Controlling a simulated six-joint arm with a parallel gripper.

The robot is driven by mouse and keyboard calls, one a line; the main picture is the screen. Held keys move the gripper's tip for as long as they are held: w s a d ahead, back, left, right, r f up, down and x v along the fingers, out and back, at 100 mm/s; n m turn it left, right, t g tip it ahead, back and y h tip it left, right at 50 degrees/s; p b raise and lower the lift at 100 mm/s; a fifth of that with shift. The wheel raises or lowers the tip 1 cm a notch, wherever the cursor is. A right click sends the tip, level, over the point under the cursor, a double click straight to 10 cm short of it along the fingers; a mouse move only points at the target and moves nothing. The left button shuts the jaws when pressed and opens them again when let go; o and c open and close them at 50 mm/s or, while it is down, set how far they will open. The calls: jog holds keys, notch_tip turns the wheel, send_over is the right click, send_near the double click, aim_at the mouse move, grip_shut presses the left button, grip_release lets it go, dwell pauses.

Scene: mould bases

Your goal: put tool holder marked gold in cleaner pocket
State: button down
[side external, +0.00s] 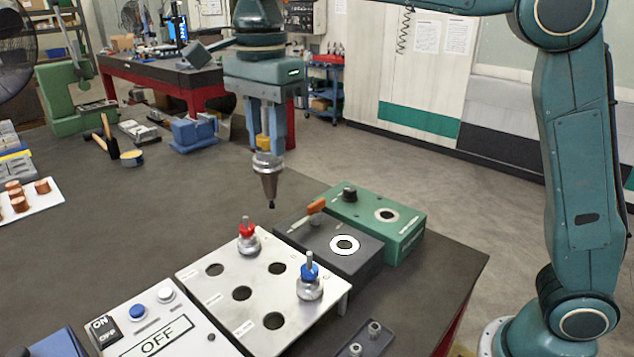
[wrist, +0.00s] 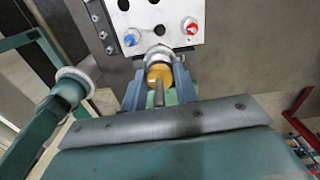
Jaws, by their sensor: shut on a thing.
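The tool holder marked gold (side external: 266,172) hangs upright in my gripper (side external: 267,147), its metal taper pointing down, clear above the table. My gripper is shut on its gold upper part, which also shows in the wrist view (wrist: 159,73). A dark grey block (side external: 362,262) with a white-ringed hole (side external: 344,244) and an orange-handled tool (side external: 312,209) stands below and to the right. A green block (side external: 406,240) with a ringed hole and a black knob stands behind it. I cannot read which is the cleaner. Both ringed holes look empty.
A silver rack plate (side external: 215,299) in front has several empty holes, and holds a red-topped holder (side external: 247,238) and a blue-topped holder (side external: 309,276). A switch panel (side external: 150,318) lies to its left. The table's (side external: 130,210) middle left is clear.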

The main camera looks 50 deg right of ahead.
dwell(0.3)
jog(key=shift+w+d+f, duration=0.1)
jog(key=shift+d, duration=0.5)
jog(key=s+d+f+m, duration=0.1)
jog(key=s+d+f, duration=0.1)
jog(key=d, duration=0.6)
jog(key=s+d+f+m, duration=0.2)
jog(key=d, duration=0.7)
jog(key=s+d+f+m, duration=0.1)
jog(key=s+d+f, duration=0.1)
jog(key=d, duration=0.7)
jog(key=shift+d+f, duration=0.15)
jog(key=shift+f, duration=0.3)
jog(key=shift+s+f, duration=0.1)
jog(key=shift+f, duration=0.05)
notch_tip(320, 180, down, 12)
